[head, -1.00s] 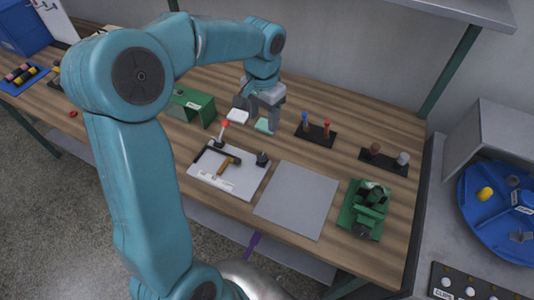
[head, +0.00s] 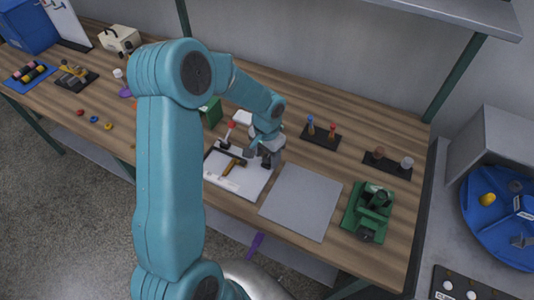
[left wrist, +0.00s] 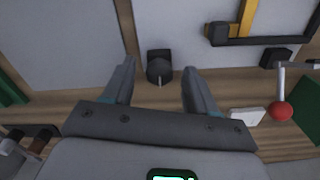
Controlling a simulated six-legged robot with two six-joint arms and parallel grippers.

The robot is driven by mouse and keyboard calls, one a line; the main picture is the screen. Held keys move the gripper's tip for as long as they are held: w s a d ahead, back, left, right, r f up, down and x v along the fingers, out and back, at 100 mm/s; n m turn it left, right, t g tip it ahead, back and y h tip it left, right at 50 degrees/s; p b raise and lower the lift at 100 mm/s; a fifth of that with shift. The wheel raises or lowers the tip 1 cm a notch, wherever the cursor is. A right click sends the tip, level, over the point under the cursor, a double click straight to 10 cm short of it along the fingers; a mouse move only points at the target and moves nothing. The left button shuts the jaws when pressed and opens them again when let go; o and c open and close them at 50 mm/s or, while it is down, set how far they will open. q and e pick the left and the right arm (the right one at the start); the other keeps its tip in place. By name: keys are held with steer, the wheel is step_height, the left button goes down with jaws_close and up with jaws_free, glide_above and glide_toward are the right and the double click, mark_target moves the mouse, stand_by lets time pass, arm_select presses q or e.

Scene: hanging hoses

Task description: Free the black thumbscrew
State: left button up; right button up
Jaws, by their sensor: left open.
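The black thumbscrew (left wrist: 159,66) is a small dark block at the edge of a white board (left wrist: 186,35), seen between my fingers in the left wrist view. My left gripper (left wrist: 158,78) is open, with one finger on each side of it and visible gaps between. I cannot tell how far the fingertips are above it. In the head view my left gripper (head: 265,156) points down at the right back corner of the white board (head: 249,182) and partly hides the thumbscrew. My right gripper is not in view.
On the board lie a black bar (left wrist: 272,41) and a yellow-brown piece (left wrist: 247,17). A lever with a red knob (left wrist: 281,111) stands beside it. A grey mat (head: 301,202) lies to the right, with a green device (head: 367,211) beyond. Bottle-like pegs stand on a black base (head: 320,137) behind.

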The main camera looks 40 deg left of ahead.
arm_select(q)
steer(key=c, duration=1.1)
steer(key=shift+o, duration=0.2)
steer(key=shift+w+f+n+b, duration=0.15)
steer(key=shift+n+b, duration=0.65)
steer(key=shift+b, duration=0.45)
steer(key=n+b, duration=0.2)
steer(key=shift+n+b, duration=0.3)
steer(key=shift+b, duration=0.1)
steer(key=n+b, duration=0.3)
steer(key=shift+n, duration=0.3)
steer(key=n+b, duration=0.3)
steer(key=n, duration=0.2)
steer(key=shift+w+r+n+b, duration=0.1)
steer(key=shift+n+b, duration=0.15)
steer(key=shift+n, duration=0.55)
steer(key=shift+s+r+n+b, duration=0.1)
steer(key=shift+n+b, duration=0.2)
steer(key=shift+n, duration=0.5)
steer(key=shift+w+r+n+b, duration=0.1)
steer(key=shift+n+b, duration=0.15)
steer(key=shift+n, duration=0.55)
